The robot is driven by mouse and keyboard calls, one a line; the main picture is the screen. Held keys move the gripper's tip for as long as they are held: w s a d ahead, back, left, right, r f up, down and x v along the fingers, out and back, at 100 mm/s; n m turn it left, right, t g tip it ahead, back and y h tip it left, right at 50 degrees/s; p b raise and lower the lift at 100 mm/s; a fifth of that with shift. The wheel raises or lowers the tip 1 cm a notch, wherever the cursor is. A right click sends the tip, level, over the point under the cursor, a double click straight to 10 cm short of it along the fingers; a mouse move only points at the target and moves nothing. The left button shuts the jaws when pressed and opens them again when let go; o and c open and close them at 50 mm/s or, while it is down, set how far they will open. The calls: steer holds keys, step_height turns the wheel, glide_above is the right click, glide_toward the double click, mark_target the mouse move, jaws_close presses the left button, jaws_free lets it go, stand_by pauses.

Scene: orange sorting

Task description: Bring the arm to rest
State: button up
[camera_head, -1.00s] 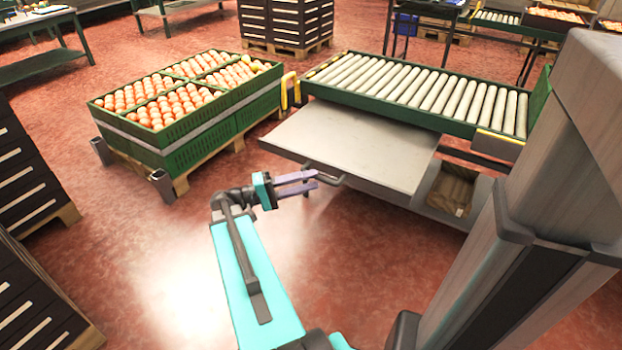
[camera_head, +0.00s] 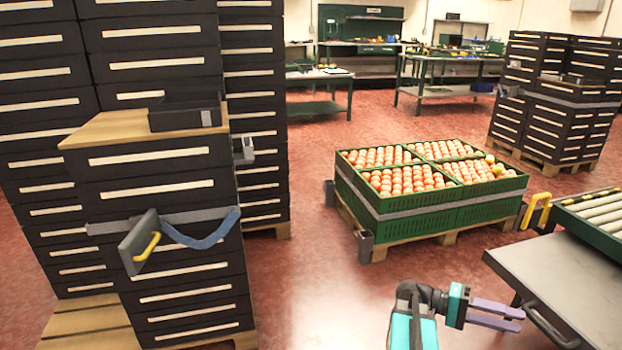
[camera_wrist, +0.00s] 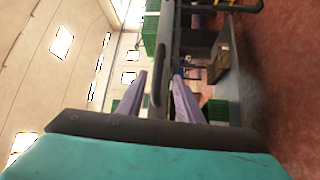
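My gripper (camera_head: 521,319) is at the lower right of the head view, beside the grey table (camera_head: 568,270) and its dark bar handle (camera_head: 545,322). Its two purple fingers stand apart with nothing seen held between them. In the wrist view my gripper (camera_wrist: 159,76) also shows its fingers apart, with a dark rounded bar (camera_wrist: 159,60) beyond or between the tips; I cannot tell whether they touch it. My teal arm link (camera_head: 412,330) is cut off by the bottom edge of the head view.
Green crates of oranges (camera_head: 440,222) stand on a pallet left of the table. A roller conveyor (camera_head: 600,212) adjoins the table. Stacked dark crates (camera_head: 185,260) fill the left, with a small black tray (camera_head: 185,112) on top. Red floor between is clear.

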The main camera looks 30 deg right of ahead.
steer(key=w+a+f+n+t+y+p, duration=0.2)
steer(key=w+a+f+n+t+p, duration=0.25)
steer(key=a+f+p, duration=0.35)
steer(key=w+a+f+n+t+y+p, duration=0.1)
steer(key=w+a+f+n+t+p, duration=0.45)
steer(key=a, duration=0.55)
steer(key=s+a+f+n+y+p, duration=0.1)
steer(key=a+y+p, duration=0.3)
steer(key=a, duration=1.1)
steer(key=s+a+f+n+y+p, duration=0.1)
steer(key=s+a+f+y+p, duration=0.1)
steer(key=a+p, duration=0.9)
steer(key=s+a+y, duration=0.1)
steer(key=a, duration=0.4)
steer(key=shift+a+f+n+t+y, duration=0.2)
steer(key=shift+f+n+t+y, duration=0.1)
steer(key=shift+y, duration=0.1)
steer(key=shift+d, duration=0.1)
